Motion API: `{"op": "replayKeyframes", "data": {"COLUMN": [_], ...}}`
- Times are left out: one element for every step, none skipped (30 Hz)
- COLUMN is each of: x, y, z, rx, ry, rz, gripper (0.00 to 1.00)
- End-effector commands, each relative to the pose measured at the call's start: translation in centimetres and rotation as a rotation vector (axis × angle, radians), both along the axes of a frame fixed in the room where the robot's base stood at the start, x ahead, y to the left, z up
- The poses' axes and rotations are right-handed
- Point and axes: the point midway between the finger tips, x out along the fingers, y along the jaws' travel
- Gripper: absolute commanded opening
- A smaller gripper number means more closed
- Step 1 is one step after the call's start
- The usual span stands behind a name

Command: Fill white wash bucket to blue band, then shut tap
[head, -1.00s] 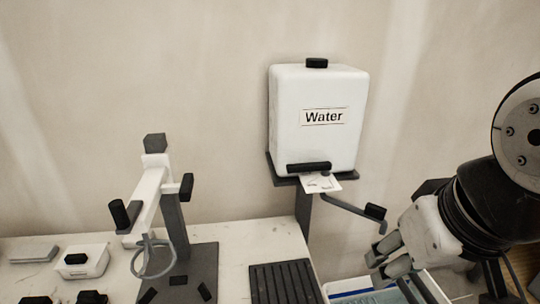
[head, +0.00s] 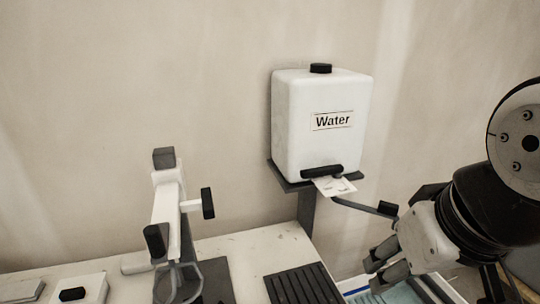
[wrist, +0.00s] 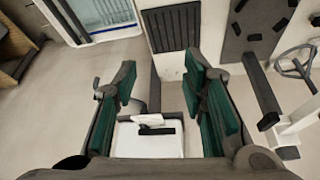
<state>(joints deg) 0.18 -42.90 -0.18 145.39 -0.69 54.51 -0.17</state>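A white tank (head: 318,125) labelled "Water" stands on a dark bracket against the wall. A black bar (head: 322,171) and a paper tag sit low on its front. A grey lever with a black end (head: 388,209) sticks out to the right below it. A white-rimmed tub with blue inside, perhaps the wash bucket, shows partly in the wrist view (wrist: 93,35) and at the head view's lower edge. Its water level cannot be made out. My gripper (head: 371,262) is open and empty below the lever's end. Its green-padded fingers (wrist: 164,92) are apart, the tank showing beyond them.
A pale bench (head: 252,258) carries a dark ribbed mat (head: 303,286) and a white and grey stand (head: 168,213). A small white box with a black top (head: 78,293) lies at the left. Open floor (wrist: 45,110) shows left in the wrist view.

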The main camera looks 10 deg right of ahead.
Motion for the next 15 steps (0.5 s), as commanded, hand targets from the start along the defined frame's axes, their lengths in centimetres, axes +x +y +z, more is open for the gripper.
{"op": "replayKeyframes", "data": {"x": [0.0, 0.0, 0.0, 0.2, 0.3, 0.5, 0.6, 0.7, 0.9, 1.1, 1.3, 1.4, 1.6, 1.8, 2.1], "y": [0.0, 0.0, 0.0, 0.0, 0.0, 0.0, 0.0, 0.0, 0.0, 0.0, 0.0, -0.1, -0.1, -0.1, -0.1], "z": [0.0, 0.0, 0.0, 0.2, 0.4, 0.6, 0.7, 0.8, 1.0, 1.1, 1.3, 1.5, 1.6, 1.8, 2.1], "rx": [0.000, 0.000, 0.000, 0.003, 0.005, 0.007, 0.009, 0.012, 0.014, 0.016, 0.019, 0.022, 0.023, 0.027, 0.031], "ry": [0.000, 0.000, 0.000, 0.003, 0.004, 0.007, 0.009, 0.011, 0.013, 0.015, 0.016, 0.020, 0.023, 0.026, 0.030], "rz": [0.000, 0.000, -0.001, -0.006, -0.012, -0.018, -0.022, -0.028, -0.036, -0.041, -0.048, -0.057, -0.063, -0.071, -0.084], "gripper": [0.38, 0.38, 0.38, 0.38, 0.38, 0.38, 0.38, 0.38, 0.38, 0.38, 0.38, 0.38, 0.38, 0.38, 0.38]}}
